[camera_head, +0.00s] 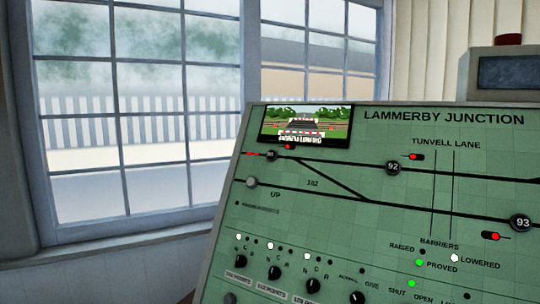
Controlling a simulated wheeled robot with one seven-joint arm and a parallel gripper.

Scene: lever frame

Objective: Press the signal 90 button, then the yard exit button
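The green signal panel (330,222) headed Lammerby Junction fills the lower right. Round black buttons marked 92 (393,167) and 93 (521,222) sit on its track lines. A smaller dark round button (271,155) is on the upper line at the left, below a small screen; its number is too small to read. A grey round button (251,182) sits at the left end of the lower line, near the word UP. I cannot make out a label reading 90 or yard exit. My gripper is not in view.
Several black rotary knobs (274,272) run along the panel's lower part. The small screen (305,126) shows a level crossing. Red lamps show by the signals; green lamps (419,262) show by the barrier labels. A window (150,110) is behind, left. A grey box (505,75) stands upper right.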

